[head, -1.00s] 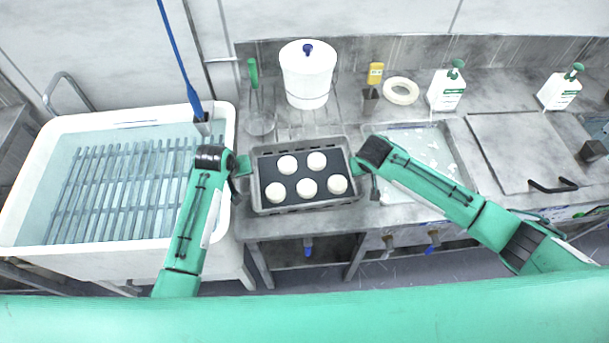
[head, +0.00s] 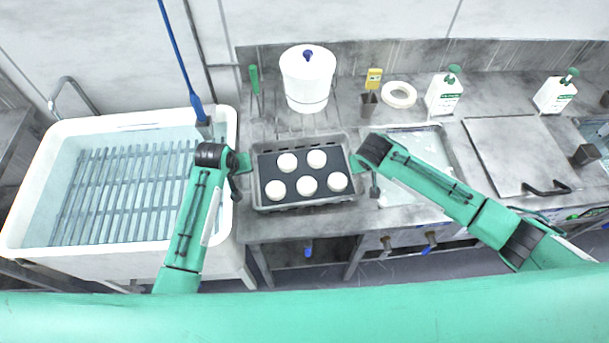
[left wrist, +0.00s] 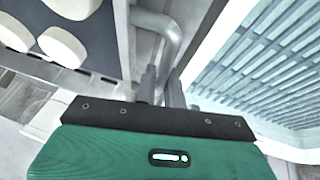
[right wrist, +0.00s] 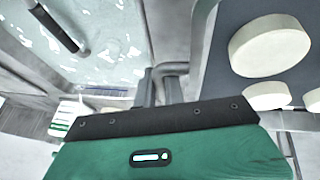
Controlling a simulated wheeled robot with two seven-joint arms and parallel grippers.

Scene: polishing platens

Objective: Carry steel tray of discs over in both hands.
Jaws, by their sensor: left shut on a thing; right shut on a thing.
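The steel tray (head: 305,203) with a dark lining is in front of me at the front of the counter, and it looks level. Several pale round discs (head: 307,185) lie flat and apart in it. My left gripper (head: 243,163) is shut on the tray's left handle, a bent metal bar that shows in the left wrist view (left wrist: 170,35). My right gripper (head: 358,163) is shut on the right handle, which shows in the right wrist view (right wrist: 172,68). I cannot tell surely whether the tray's underside touches the counter.
A white basin (head: 120,122) with a slatted rack stands left. Behind the tray are a white lidded bucket (head: 307,80), a green-handled tool (head: 254,78), a yellow item (head: 374,78) and a white ring (head: 399,95). A wet sink (head: 425,150) and lidded panel (head: 515,150) lie right.

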